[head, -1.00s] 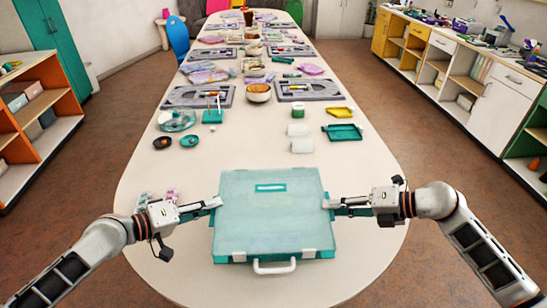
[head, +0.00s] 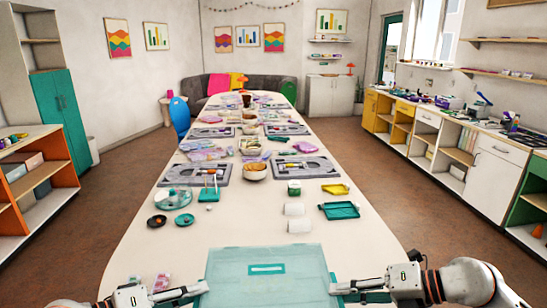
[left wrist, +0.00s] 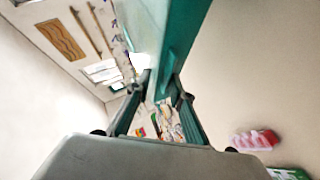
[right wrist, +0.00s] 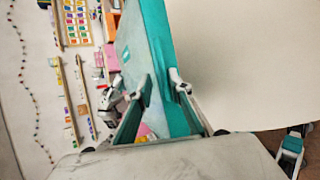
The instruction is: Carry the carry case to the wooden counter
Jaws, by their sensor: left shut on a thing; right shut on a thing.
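The carry case (head: 266,280) is a flat teal box with a pale lid and a teal label frame, at the near end of the long table. Its near part is cut off by the bottom of the head view. My left gripper (head: 197,291) is shut on its left side and my right gripper (head: 343,288) on its right side. Both wrist views show the case's edge between the fingers, at the left (left wrist: 172,45) and at the right (right wrist: 158,60). I cannot tell whether the case touches the table. A counter (head: 500,150) with cluttered top runs along the right wall.
The long white table (head: 245,222) carries paper rolls (head: 299,225), a green tray (head: 340,210), a bowl (head: 254,172) and several grey boards beyond the case. An orange-sided shelf (head: 70,165) stands left. Brown floor (head: 400,190) lies open between table and counter.

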